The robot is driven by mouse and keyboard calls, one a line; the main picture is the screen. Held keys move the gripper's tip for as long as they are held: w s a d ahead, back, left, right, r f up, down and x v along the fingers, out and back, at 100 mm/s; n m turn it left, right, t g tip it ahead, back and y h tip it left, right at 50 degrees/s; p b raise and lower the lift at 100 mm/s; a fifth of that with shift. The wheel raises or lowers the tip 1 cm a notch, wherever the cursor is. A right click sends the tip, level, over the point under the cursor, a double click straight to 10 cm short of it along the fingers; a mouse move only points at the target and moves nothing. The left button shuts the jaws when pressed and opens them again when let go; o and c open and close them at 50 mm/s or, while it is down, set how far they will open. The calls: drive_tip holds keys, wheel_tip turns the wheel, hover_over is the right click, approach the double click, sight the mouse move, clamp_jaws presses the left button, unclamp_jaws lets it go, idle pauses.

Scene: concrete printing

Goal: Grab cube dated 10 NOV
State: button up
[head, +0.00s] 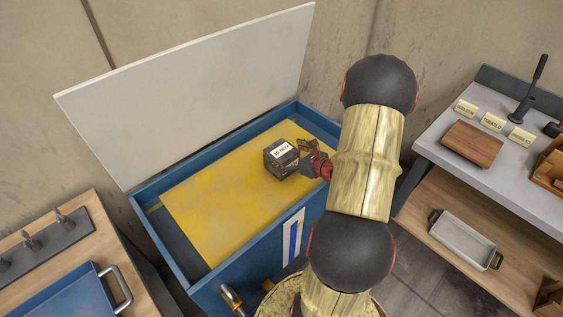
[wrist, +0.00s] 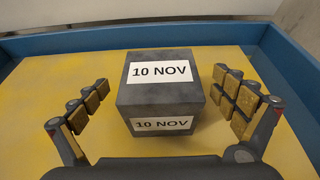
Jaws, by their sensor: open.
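A dark grey cube (head: 281,163) with white labels sits on the yellow board inside the blue bin. In the wrist view the cube (wrist: 163,106) reads "10 NOV" on its top and on its near face. My gripper (head: 309,155) is at the cube's right side in the head view. In the wrist view my gripper (wrist: 167,98) is open, with one finger on each side of the cube.
The blue bin's rim (head: 183,276) surrounds the yellow board (head: 215,200). A raised pale lid (head: 190,95) stands behind it. A grey table (head: 438,140) with a wooden block (head: 472,144) is at right. A blue tray (head: 75,292) is at lower left.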

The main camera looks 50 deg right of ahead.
drive_tip(key=x, duration=0.3)
drive_tip(key=shift+s+f+b, duration=0.1)
drive_tip(key=shift+f+b, duration=0.05)
drive_tip(key=shift+b, duration=0.2)
drive_tip(key=c, duration=2.1)
drive_tip(key=shift+d+r, duration=0.15)
drive_tip(key=shift+r, duration=0.15)
drive_tip(key=shift+c, duration=0.3)
